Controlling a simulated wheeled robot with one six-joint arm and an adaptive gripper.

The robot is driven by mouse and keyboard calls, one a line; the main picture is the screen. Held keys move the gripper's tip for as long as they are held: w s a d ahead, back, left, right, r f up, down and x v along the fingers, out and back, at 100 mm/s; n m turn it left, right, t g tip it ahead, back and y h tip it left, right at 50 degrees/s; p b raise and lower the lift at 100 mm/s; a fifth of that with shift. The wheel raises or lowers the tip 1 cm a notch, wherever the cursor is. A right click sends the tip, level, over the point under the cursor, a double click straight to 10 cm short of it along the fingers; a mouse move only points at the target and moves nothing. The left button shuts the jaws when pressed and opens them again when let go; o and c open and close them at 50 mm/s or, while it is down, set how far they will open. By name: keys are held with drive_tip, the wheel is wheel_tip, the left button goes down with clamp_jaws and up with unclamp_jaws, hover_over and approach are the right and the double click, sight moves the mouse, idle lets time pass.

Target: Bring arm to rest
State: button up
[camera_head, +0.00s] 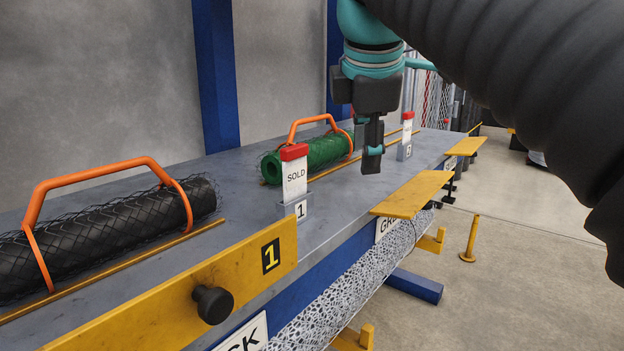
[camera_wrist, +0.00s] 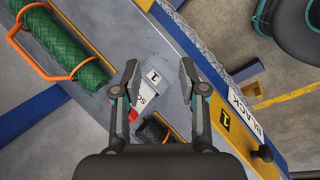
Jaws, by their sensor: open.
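My arm reaches in from the top of the head view. My gripper (camera_head: 373,152) points down above the grey bench (camera_head: 345,205). In the wrist view the two fingers of my gripper (camera_wrist: 160,72) are spread apart with nothing held between them. A white SOLD sign (camera_head: 294,178) with a red top stands upright in the grey holder marked 1 (camera_head: 298,208). In the wrist view the sign (camera_wrist: 146,103) shows below and between the fingers, apart from them.
A black mesh roll (camera_head: 110,228) and a green mesh roll (camera_head: 312,153), each with an orange handle, lie on the bench. A second red-topped sign (camera_head: 408,124) stands farther along. Yellow flaps (camera_head: 412,194) stick out from the bench's front.

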drive_tip(key=s+d+f+m, duration=0.2)
drive_tip(key=s+f+m, duration=0.3)
drive_tip(key=f, duration=0.5)
drive_tip(key=s+d+f+m, duration=0.3)
drive_tip(key=f+m, duration=0.4)
drive_tip(key=f, duration=0.4)
drive_tip(key=s+d+f+m, duration=0.3)
drive_tip(key=s+f+m, duration=0.3)
drive_tip(key=f, duration=0.4)
drive_tip(key=shift+s+f+m+y, duration=0.25)
drive_tip(key=shift+s+m+y, duration=0.05)
drive_tip(key=shift+m+y, duration=0.1)
